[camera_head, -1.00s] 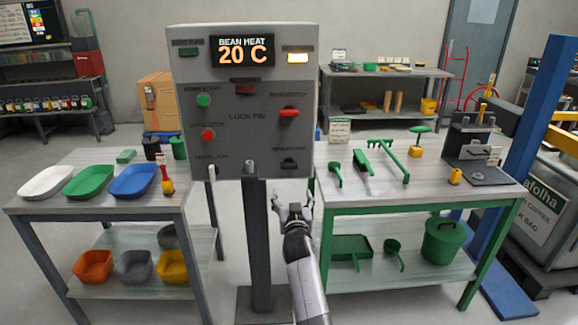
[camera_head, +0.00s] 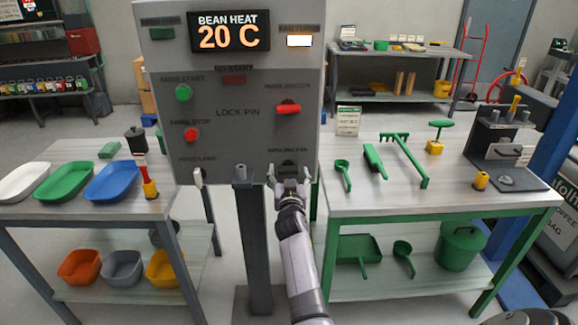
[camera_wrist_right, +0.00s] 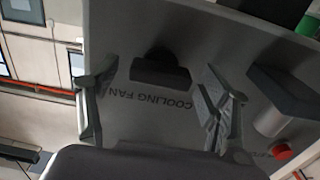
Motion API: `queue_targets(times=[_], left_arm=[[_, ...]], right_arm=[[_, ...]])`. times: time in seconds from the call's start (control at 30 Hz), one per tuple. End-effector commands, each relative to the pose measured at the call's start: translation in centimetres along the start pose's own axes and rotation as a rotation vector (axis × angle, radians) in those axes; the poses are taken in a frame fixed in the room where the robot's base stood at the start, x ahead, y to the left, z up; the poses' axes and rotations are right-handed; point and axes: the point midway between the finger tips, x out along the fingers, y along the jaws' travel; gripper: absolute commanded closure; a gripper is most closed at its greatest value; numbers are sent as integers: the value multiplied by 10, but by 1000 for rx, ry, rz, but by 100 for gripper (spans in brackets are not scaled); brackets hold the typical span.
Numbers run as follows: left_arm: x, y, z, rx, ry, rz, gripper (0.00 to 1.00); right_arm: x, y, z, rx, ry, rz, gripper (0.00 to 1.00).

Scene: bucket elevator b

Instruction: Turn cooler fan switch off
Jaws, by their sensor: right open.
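The cooling fan switch (camera_head: 288,167) is a small black knob at the lower right of the grey control panel (camera_head: 240,130). In the right wrist view the dark switch (camera_wrist_right: 160,72) stands out from the panel, with the label COOLING FAN upside down below it. My right gripper (camera_head: 288,178) is open just in front of the switch and partly covers it in the head view. In the right wrist view its fingers (camera_wrist_right: 158,92) are on either side of the switch, with visible gaps. Contact cannot be made out. My left gripper is out of view.
A red switch (camera_head: 288,109) sits above on the panel, with a green button (camera_head: 183,93) and a red button (camera_head: 191,135) at left. A post (camera_head: 252,240) carries the panel. A green-framed table (camera_head: 350,205) with tools stands close at right, another table (camera_head: 100,208) at left.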

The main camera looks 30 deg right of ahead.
Motion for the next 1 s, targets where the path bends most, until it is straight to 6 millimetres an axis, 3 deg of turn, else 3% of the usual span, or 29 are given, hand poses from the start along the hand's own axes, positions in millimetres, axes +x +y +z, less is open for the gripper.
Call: queue_targets(times=[0.37, 1.0], left_arm=[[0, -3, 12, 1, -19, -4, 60], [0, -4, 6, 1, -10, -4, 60]], right_arm=[[0, -1, 0, 1, 0, 0, 29], [0, -1, 0, 0, 0, 0, 72]])
